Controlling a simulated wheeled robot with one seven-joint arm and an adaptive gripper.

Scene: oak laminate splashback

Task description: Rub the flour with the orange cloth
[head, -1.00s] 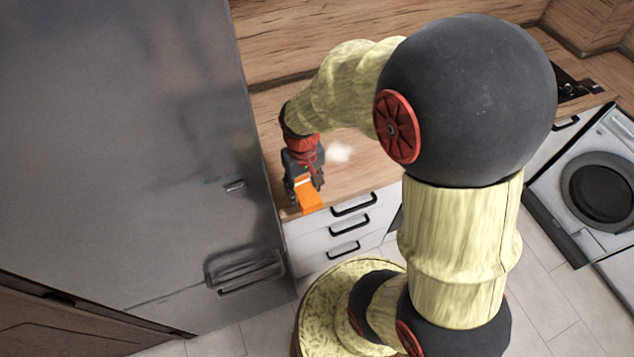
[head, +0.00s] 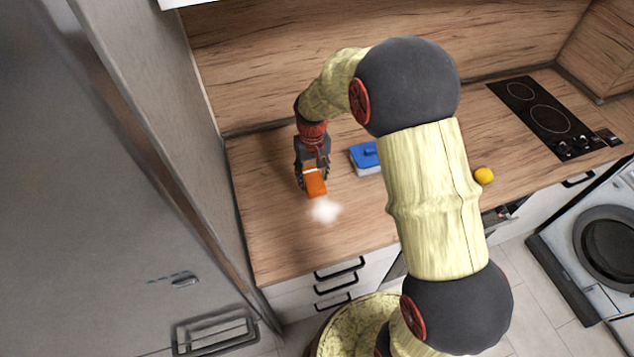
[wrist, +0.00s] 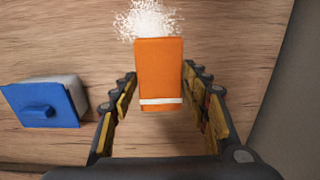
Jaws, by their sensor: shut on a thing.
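The orange cloth (head: 315,184) is in my gripper (head: 313,176), over the wooden counter. In the wrist view the cloth (wrist: 160,75) is an orange folded block with a white stripe, between the two fingers of my gripper (wrist: 162,100). The flour (head: 324,210) is a white patch on the counter, just in front of the cloth in the head view. In the wrist view the flour (wrist: 148,20) shows just beyond the cloth's far end, and the cloth may cover part of it. I cannot tell whether the cloth touches the counter.
A blue-lidded container (head: 365,157) stands on the counter right of my gripper. An orange fruit (head: 484,176) lies farther right, near the front edge. A black hob (head: 545,115) is at the right. The tall grey fridge (head: 80,200) bounds the left. The counter's front left (head: 275,250) is clear.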

